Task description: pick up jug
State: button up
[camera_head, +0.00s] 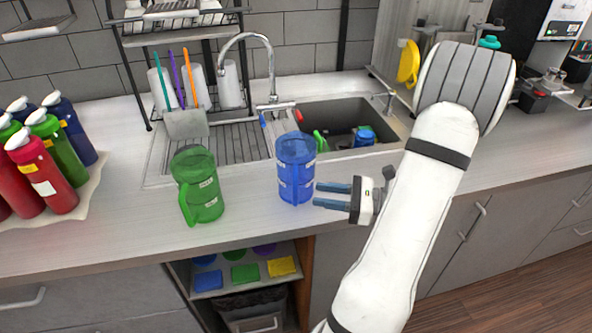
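A blue jug (295,168) stands upright on the counter in front of the sink. A green jug (198,186) stands upright to its left, with its handle toward the front left. My gripper (318,195) is just right of the blue jug, with its two blue fingers pointing left toward it. The fingers are apart with nothing seen between them. The fingertips are very near the blue jug's side; whether they touch it cannot be told.
A sink (345,122) with blue and green items lies behind the jugs. Red, green and blue bottles (45,165) stand on a tray at the left. A dish rack (190,60) stands at the back. The counter (120,222) between the bottles and the green jug is clear.

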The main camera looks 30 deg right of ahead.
aim_at(295, 203)
jog(key=p+x, duration=0.2)
jog(key=x, duration=0.5)
jog(key=shift+w+a+r, duration=0.15)
jog(key=shift+a+r, duration=0.05)
grip_shut()
dwell(0.4)
